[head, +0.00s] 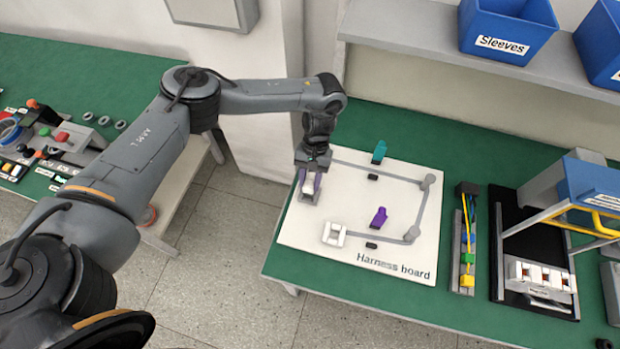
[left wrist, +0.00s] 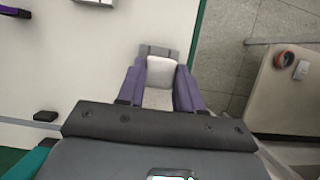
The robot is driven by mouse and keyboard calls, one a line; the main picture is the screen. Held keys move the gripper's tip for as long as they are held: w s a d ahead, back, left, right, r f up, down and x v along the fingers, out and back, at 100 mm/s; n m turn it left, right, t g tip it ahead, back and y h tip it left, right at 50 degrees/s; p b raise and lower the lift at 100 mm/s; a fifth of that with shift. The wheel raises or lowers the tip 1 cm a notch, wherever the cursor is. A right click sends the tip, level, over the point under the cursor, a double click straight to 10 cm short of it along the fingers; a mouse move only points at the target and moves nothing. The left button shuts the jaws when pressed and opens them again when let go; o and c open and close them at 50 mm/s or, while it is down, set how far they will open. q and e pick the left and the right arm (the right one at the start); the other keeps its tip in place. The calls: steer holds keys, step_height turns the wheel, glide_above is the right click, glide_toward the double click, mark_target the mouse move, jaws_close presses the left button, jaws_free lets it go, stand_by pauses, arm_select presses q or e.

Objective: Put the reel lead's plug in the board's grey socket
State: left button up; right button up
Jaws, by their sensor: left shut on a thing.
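The harness board (head: 345,190) is a white panel on the green bench. My left gripper (head: 311,190), with purple fingers, points down over the board's left edge. It is shut on a pale, whitish plug, which shows between the fingers in the left wrist view (left wrist: 161,72). A grey socket (left wrist: 152,50) sits at the plug's far end, mostly covered by the plug. Plug and socket look lined up, but I cannot tell how deep the plug sits. A white socket (head: 334,234) stands nearer the board's front edge. The lead is not clearly visible. My right gripper is not in view.
A teal piece (head: 379,152) and a purple piece (head: 379,217) stand upright on the board. Grey posts (head: 411,234) stand at its right. A tray with coloured connectors (head: 467,258) and a blue-topped fixture (head: 590,185) lie farther right. Bare floor lies left of the bench.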

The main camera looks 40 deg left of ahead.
arm_select(q)
steer(key=shift+f, duration=0.25)
stand_by(0.7)
steer(key=shift+p, duration=0.75)
steer(key=shift+f, duration=0.25)
stand_by(0.3)
steer(key=shift+f+b, duration=0.45)
steer(key=shift+f, duration=0.4)
stand_by(0.4)
steer(key=o, duration=1.1)
steer(key=shift+o, duration=0.2)
steer(key=p+v, duration=0.2)
steer(key=v, duration=0.8)
steer(key=shift+r+p, duration=0.35)
